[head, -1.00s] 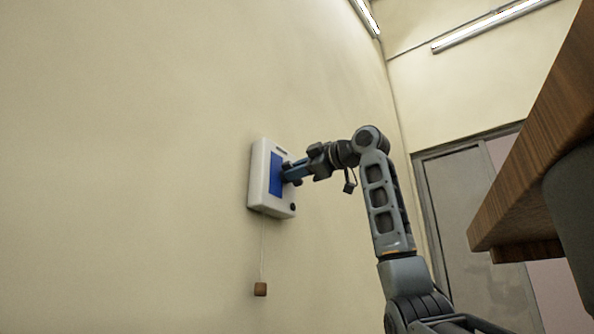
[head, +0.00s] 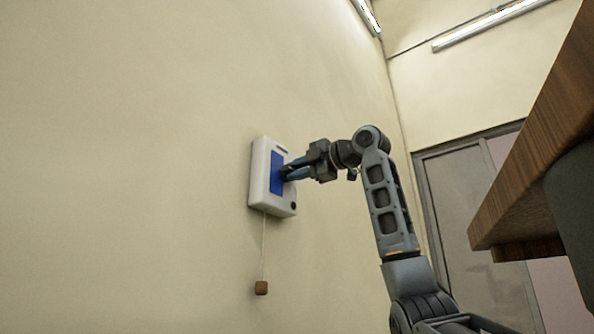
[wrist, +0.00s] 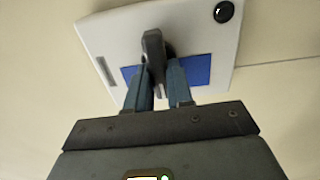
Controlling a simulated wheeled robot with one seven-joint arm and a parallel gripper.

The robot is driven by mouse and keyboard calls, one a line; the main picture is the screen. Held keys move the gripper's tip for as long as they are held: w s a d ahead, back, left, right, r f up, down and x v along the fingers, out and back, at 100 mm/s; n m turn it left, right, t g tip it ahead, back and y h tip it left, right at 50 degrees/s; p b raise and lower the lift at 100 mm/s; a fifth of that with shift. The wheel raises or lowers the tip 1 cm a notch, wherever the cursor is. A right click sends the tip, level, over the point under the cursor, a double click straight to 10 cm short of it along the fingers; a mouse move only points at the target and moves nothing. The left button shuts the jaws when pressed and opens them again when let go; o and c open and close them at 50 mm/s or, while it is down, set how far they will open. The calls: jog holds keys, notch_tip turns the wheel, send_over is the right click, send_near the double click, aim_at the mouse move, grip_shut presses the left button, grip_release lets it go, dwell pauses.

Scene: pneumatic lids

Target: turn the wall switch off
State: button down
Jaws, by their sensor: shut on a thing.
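The wall switch (head: 258,180) is a white box with a blue panel (head: 276,172) on the cream wall. It also shows in the wrist view (wrist: 205,45), where a grey lever (wrist: 153,55) stands out from the blue panel. A small dark round knob (wrist: 224,12) sits at the box's corner. My gripper (head: 290,172) is at the blue panel. In the wrist view its two blue fingers (wrist: 162,85) are shut on the grey lever, one on each side. The fingertips are partly hidden behind the lever.
A wooden table edge (head: 530,150) juts in at the right. A grey door (head: 465,215) stands behind my arm. The wall left of the box is bare.

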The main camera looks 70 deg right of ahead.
jog(key=shift+f, duration=0.1)
jog(key=c, duration=1)
grip_release()
jog(key=b+v, duration=0.2)
jog(key=v, duration=0.5)
jog(key=shift+s+a, duration=0.15)
jog(key=shift+s, duration=0.2)
